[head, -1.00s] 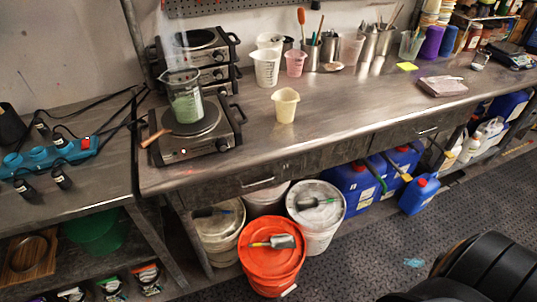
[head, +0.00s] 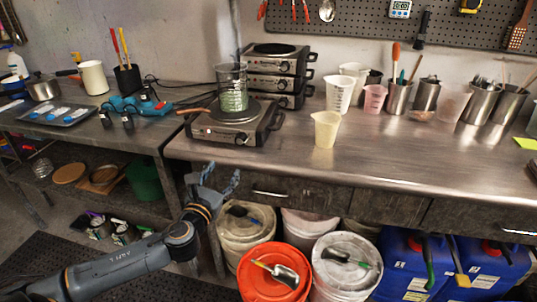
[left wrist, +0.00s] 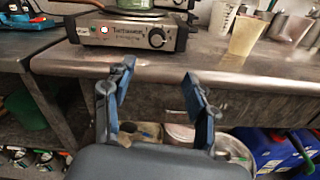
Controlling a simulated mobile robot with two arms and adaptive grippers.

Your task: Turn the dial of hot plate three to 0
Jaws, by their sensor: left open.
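A hot plate (head: 226,128) stands near the front edge of the steel bench, with a dark dial (head: 241,138) at the right of its front face. In the left wrist view this dial (left wrist: 157,38) faces me, and a small light glows at the left of the panel. A glass beaker (head: 233,92) with green contents stands on the plate. More hot plates (head: 277,75) are stacked behind it. I cannot read which is number three. My left gripper (head: 222,172) is open and empty, below and in front of the bench edge, apart from the dial. My right gripper is out of view.
A cream beaker (head: 326,130) stands right of the hot plate. A wooden-handled tool (head: 194,111) sticks out at its left. Below the bench are an orange-lidded bucket (head: 272,273) and white buckets (head: 345,266). The bench front to the right is clear.

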